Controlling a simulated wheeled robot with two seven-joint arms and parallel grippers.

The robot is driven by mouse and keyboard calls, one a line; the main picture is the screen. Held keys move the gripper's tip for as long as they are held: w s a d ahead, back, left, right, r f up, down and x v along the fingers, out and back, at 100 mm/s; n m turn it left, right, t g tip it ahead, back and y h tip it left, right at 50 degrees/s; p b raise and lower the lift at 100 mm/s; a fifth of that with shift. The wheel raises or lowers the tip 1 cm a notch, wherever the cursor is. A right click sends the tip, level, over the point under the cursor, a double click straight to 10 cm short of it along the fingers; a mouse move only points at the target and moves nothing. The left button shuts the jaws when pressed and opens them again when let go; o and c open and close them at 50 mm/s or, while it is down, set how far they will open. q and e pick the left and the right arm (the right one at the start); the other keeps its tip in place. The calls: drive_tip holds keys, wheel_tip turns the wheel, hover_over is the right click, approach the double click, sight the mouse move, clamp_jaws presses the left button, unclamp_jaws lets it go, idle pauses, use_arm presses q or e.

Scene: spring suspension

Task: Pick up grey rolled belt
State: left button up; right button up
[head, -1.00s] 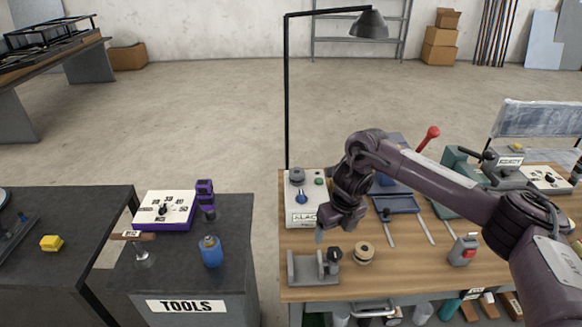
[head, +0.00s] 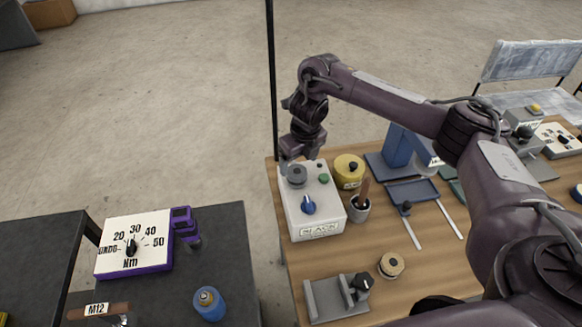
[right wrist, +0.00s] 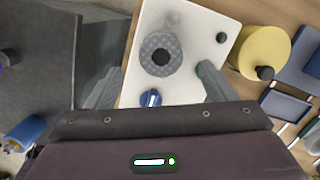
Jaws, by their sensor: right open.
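The grey rolled belt (head: 296,175), a dark grey roll with a hole in its middle, lies on top of a white control box (head: 317,228) at the left end of the wooden bench. In the right wrist view the belt (right wrist: 161,54) shows its round top, ahead of and between the two fingers. My right gripper (head: 297,160) is open and empty, just above the belt and partly over its far side in the head view. In the right wrist view the fingers (right wrist: 158,84) are spread wider than the belt. My left gripper is not in view.
The box also has a blue knob (head: 308,205) and a green button (head: 324,178). A yellow roll (head: 349,171) and a grey cup (head: 358,210) stand close to its right. A black lamp pole (head: 272,90) rises behind. A tan roll (head: 391,265) lies in front.

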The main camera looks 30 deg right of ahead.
sight(297, 172)
drive_tip(key=shift+f, duration=0.6)
drive_tip(key=shift+f+p, duration=0.3)
drive_tip(key=shift+w+f+p, duration=0.25)
drive_tip(key=shift+f+p, duration=0.6)
drive_tip(key=shift+f, duration=0.25)
drive_tip(key=shift+w+f, duration=0.15)
drive_tip(key=shift+f, duration=0.45)
drive_tip(key=shift+w+f, duration=0.15)
drive_tip(key=shift+f, duration=0.6)
drive_tip(key=shift+c, duration=1)
drive_tip(key=c, duration=0.5)
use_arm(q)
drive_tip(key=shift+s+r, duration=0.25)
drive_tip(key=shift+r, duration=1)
use_arm(e)
drive_tip(key=c, duration=0.5)
drive_tip(key=shift+r, duration=0.1)
